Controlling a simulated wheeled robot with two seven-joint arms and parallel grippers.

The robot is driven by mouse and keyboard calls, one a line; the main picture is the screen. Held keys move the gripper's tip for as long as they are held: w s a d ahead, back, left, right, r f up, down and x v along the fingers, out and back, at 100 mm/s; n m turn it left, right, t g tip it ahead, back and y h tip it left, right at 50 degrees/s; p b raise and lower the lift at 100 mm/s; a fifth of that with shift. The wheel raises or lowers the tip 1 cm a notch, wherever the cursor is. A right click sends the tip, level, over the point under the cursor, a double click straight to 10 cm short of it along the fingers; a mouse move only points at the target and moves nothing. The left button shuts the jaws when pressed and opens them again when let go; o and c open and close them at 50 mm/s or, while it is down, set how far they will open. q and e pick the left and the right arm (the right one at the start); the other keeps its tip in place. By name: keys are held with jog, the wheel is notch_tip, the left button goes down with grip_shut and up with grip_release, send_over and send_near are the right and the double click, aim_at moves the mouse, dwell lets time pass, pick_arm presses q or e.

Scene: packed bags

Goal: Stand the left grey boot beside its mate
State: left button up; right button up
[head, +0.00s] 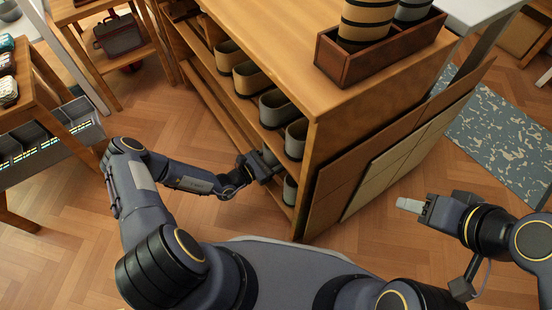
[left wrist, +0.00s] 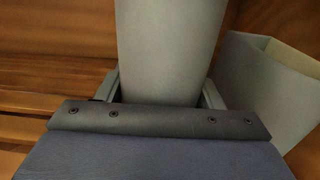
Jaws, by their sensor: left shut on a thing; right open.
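My left gripper (head: 268,165) reaches into the lower level of the wooden shelf unit. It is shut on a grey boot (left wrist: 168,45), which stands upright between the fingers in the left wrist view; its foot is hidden. Part of this boot (head: 269,154) shows behind the gripper in the head view. Another grey boot (left wrist: 265,90) stands close on the right in the left wrist view and shows at the lower shelf's near end (head: 290,190). I cannot tell whether the two touch. My right gripper (head: 411,205) is open and empty over the floor, right of the shelf unit.
Above the left gripper, an upper shelf holds two grey boots (head: 296,138) and two tan boots (head: 247,80). A wooden box (head: 375,55) with striped boots stands on the unit's top (head: 275,45). Panels (head: 400,150) lean on its side. Floor (head: 75,225) is clear at left.

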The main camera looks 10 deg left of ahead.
pick_arm(q)
notch_tip(320, 180, down, 5)
jog(key=shift+r+b, duration=0.1)
jog(key=shift+b, duration=1.1)
jog(key=o, duration=1.3)
